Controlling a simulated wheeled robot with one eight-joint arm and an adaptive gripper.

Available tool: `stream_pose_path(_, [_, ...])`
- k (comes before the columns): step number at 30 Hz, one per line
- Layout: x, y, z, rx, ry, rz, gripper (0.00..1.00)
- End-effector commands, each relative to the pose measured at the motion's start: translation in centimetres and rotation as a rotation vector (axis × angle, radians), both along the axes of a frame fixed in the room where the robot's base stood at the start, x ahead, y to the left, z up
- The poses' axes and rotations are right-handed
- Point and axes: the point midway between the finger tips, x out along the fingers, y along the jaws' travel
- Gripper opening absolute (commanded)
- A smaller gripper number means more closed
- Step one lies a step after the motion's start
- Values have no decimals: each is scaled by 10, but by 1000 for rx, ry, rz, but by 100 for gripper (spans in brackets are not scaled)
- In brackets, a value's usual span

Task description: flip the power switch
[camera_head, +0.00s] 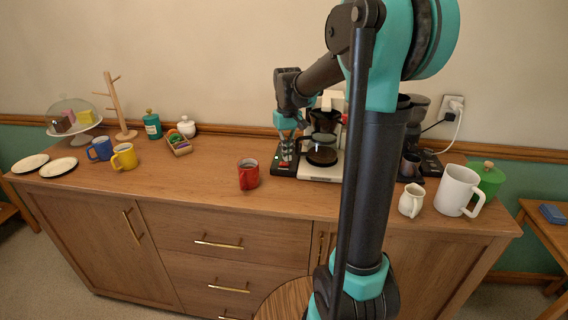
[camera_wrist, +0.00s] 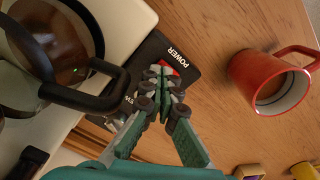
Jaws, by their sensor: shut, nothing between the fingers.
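A black power box (camera_head: 283,171) lies on the wooden sideboard, left of the coffee maker. In the wrist view the box (camera_wrist: 150,50) carries the white word POWER beside a red switch (camera_wrist: 175,72). My gripper (camera_head: 287,158) points down over the box. In the wrist view my gripper (camera_wrist: 162,73) is shut and empty, its fingertips at the red switch and partly hiding it. I cannot tell whether they touch.
The coffee maker with its glass carafe (camera_head: 321,156) stands close right of the gripper; its handle (camera_wrist: 85,97) is near the fingers. A red mug (camera_head: 248,174) stands left in front. A white pitcher (camera_head: 457,190) and small jug (camera_head: 411,200) stand at right.

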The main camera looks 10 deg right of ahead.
Motion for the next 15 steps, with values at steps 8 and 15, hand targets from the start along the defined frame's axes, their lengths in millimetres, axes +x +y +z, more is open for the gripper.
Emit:
stream_pose_path(8, [0, 0, -4, 0, 0, 0, 0])
stream_pose_path(15, [0, 0, -7, 0, 0, 0, 0])
